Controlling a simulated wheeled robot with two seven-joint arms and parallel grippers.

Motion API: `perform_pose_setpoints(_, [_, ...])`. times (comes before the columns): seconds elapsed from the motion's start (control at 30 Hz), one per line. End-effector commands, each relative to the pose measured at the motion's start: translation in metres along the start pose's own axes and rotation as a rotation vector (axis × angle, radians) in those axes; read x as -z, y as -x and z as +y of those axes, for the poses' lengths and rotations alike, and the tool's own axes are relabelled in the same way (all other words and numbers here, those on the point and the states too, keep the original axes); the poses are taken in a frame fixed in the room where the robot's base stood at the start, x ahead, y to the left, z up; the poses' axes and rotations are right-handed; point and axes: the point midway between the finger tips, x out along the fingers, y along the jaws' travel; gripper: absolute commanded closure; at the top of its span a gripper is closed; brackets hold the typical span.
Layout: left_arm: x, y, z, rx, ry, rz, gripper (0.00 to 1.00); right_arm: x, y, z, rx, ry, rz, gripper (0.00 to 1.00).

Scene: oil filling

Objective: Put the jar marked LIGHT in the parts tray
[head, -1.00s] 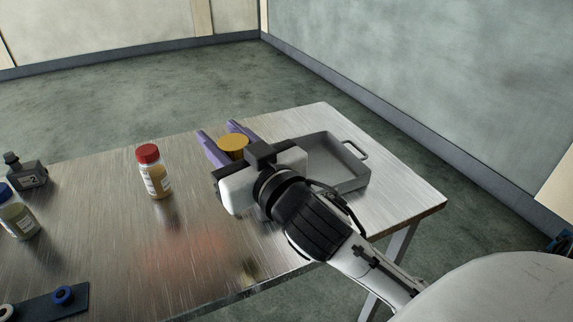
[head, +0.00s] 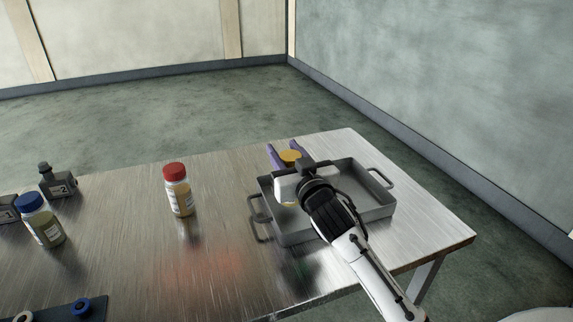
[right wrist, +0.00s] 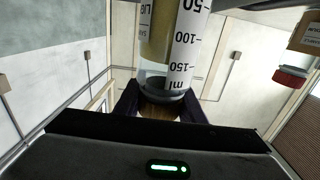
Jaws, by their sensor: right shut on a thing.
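My right gripper (head: 284,160) is shut on a jar with a yellow lid (head: 290,156). The jar's body (right wrist: 172,45) shows in the right wrist view, with a millilitre scale and a label partly cut off that seems to begin "LIG". The grey parts tray (head: 379,209) stands on the right part of the table. The gripper and jar are over the tray's left part in the head view. The gripper hides most of the jar there, so I cannot tell whether its base touches the tray floor. My left gripper is not in view.
A red-capped jar (head: 177,190) stands left of the tray. A blue-capped jar (head: 42,221) and a dark bottle marked 2 (head: 58,181) stand at the far left. A dark mat with a blue ring (head: 81,306) lies at front left. The middle of the table is clear.

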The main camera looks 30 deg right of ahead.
Motion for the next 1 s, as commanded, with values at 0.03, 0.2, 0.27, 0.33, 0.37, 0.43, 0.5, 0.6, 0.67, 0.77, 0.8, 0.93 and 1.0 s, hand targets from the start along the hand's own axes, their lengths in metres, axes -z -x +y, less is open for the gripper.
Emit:
perform_pose_setpoints(0.03, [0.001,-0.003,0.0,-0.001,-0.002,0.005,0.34,-0.012,0.0,0.0,-0.001,-0.001,-0.002,1.0])
perform_pose_setpoints(0.2, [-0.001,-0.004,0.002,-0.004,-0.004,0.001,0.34,-0.025,0.0,0.0,0.0,-0.001,0.002,1.0])
perform_pose_setpoints(0.27, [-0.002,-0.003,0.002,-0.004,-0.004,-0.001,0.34,-0.025,0.0,0.0,0.0,-0.001,0.003,1.0])
perform_pose_setpoints(0.33, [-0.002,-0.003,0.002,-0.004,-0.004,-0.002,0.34,-0.024,0.0,0.0,0.0,-0.001,0.003,1.0])
perform_pose_setpoints(0.37, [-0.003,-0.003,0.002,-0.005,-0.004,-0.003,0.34,-0.024,0.0,0.0,0.0,-0.001,0.003,1.0])
perform_pose_setpoints(0.43, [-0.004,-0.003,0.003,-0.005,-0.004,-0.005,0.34,-0.024,0.0,0.0,0.0,-0.001,0.003,1.0])
perform_pose_setpoints(0.5, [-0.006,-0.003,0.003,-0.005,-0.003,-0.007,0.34,-0.026,0.0,0.0,0.0,-0.001,0.002,1.0])
perform_pose_setpoints(0.6, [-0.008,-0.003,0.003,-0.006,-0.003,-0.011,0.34,-0.028,0.0,0.0,0.0,0.0,0.001,0.61])
perform_pose_setpoints(0.67, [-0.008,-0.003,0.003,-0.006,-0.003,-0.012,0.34,-0.028,0.0,0.0,0.0,0.0,0.001,0.5])
perform_pose_setpoints(0.77, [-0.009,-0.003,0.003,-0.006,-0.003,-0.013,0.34,-0.028,0.0,0.0,0.0,0.0,0.001,0.45])
perform_pose_setpoints(0.8, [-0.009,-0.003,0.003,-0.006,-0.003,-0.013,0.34,-0.028,0.0,0.0,0.0,0.0,0.0,0.45])
perform_pose_setpoints(0.93, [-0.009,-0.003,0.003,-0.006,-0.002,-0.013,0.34,-0.028,0.0,0.0,0.0,0.0,0.0,0.45])
perform_pose_setpoints(1.0, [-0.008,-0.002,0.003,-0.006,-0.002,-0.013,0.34,-0.026,0.0,0.0,0.0,0.0,0.001,0.45])
